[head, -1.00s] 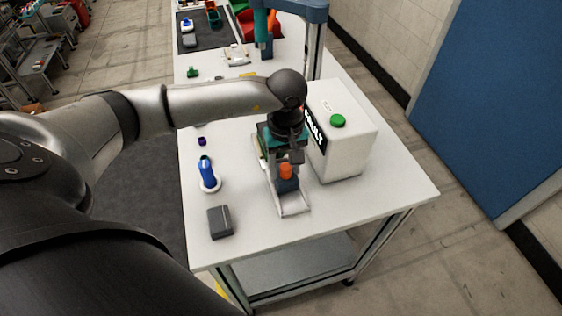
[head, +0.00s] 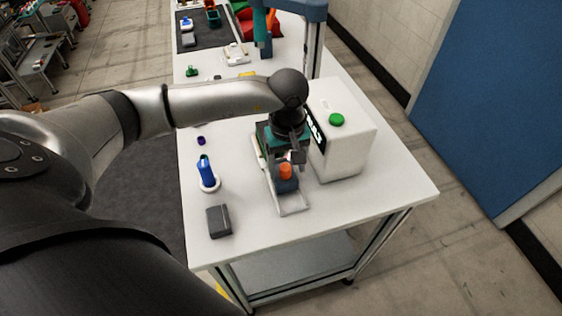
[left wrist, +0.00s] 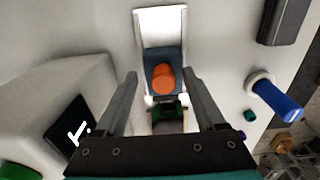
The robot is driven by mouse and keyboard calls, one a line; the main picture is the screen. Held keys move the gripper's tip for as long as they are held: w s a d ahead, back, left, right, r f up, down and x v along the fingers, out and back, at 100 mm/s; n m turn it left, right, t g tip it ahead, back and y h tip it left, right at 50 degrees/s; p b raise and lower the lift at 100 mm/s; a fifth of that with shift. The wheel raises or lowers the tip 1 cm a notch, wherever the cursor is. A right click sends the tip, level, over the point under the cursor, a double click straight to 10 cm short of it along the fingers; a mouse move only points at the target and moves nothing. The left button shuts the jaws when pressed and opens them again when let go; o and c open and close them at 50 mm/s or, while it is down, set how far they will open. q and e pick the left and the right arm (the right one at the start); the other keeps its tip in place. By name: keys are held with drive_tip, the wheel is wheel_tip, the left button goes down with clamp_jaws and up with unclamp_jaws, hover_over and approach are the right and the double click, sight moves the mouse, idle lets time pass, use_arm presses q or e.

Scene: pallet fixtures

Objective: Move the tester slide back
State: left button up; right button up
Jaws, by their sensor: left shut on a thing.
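The tester is a white box (head: 345,140) with a green button (head: 337,120) on top and a black display on its side, partly hidden by my gripper. Beside it lies a pale rail (head: 293,204) carrying a dark blue slide block (head: 288,186) with an orange knob (head: 286,171). In the left wrist view the orange knob (left wrist: 164,79) and blue block (left wrist: 160,59) lie between my fingers. My left gripper (left wrist: 162,75) points down over the rail, shut on the slide; the exact contact is hard to see. My right gripper is not in view.
A blue bottle in a white ring (head: 207,173) and a dark grey box (head: 219,221) stand left of the rail. The white table (head: 330,225) is clear towards its front right corner. A teal post (head: 263,35) and trays stand at the back.

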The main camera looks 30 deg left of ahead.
use_arm(q)
drive_tip(key=shift+s+f, duration=0.45)
drive_tip(key=shift+f, duration=0.3)
drive_tip(key=shift+w+a+r+p, duration=0.1)
drive_tip(key=shift+w+r+p, duration=0.05)
drive_tip(key=shift+r+p, duration=0.45)
drive_tip(key=shift+w+r+p, duration=0.15)
drive_tip(key=shift+r+p, duration=0.25)
drive_tip(key=shift+r, duration=0.35)
drive_tip(key=shift+s+r+p, duration=0.1)
drive_tip(key=shift+r+p, duration=0.35)
drive_tip(key=shift+r, duration=0.4)
drive_tip(key=shift+r+p, duration=1.15)
drive_tip(key=shift+r, duration=0.85)
drive_tip(key=shift+f, duration=0.1)
